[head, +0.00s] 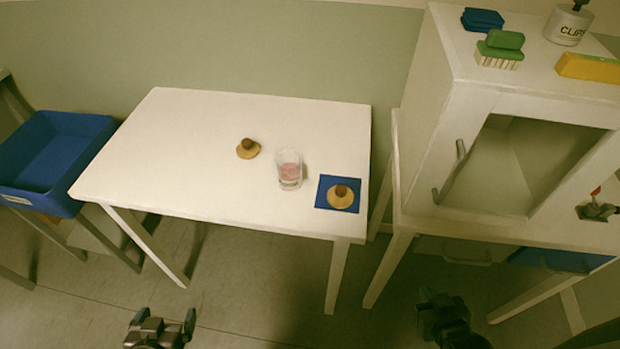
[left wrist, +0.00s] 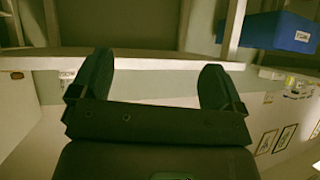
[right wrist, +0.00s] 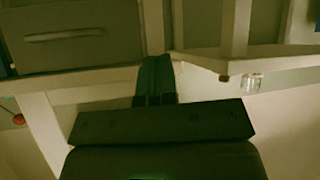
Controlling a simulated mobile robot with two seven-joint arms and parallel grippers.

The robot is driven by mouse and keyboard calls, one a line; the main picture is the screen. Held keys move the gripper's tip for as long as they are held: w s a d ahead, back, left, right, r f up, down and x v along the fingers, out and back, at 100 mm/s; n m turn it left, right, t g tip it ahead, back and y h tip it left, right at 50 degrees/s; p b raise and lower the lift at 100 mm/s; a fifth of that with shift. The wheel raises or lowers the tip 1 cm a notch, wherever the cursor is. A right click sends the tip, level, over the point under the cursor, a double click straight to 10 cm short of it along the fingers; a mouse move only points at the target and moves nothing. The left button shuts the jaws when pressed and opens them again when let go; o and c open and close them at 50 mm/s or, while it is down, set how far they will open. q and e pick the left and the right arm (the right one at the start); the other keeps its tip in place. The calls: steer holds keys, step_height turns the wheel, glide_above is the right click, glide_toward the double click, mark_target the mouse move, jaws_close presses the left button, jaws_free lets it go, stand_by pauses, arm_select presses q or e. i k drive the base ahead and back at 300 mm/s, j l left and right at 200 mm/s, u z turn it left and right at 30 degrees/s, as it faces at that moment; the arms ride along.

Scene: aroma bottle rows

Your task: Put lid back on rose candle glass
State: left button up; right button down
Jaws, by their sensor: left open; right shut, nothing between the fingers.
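The rose candle glass (head: 289,170), clear with pink wax inside, stands upright on the white table without a lid on it. One round wooden lid with a brown knob (head: 248,149) lies on the bare table left of the glass. A second similar lid (head: 341,196) lies on a blue square mat (head: 324,182) at the table's right front corner. My left gripper (head: 161,327) is open and empty, low in front of the table; its fingers show in the left wrist view (left wrist: 155,85). My right gripper (head: 440,300) is shut and empty, right of the table's front; its closed fingers show in the right wrist view (right wrist: 155,80).
A blue bin (head: 50,160) stands left of the table (head: 180,150). A white cabinet (head: 440,110) stands close on the right, with a green brush (head: 500,48), a yellow block (head: 588,67) and a labelled container (head: 567,27) on top. The table's left half is clear.

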mark_target(289, 161)
steer(key=j+z, duration=0.3)
steer(key=j, duration=0.85)
steer(key=j+z, duration=0.3)
steer(key=j, duration=0.8)
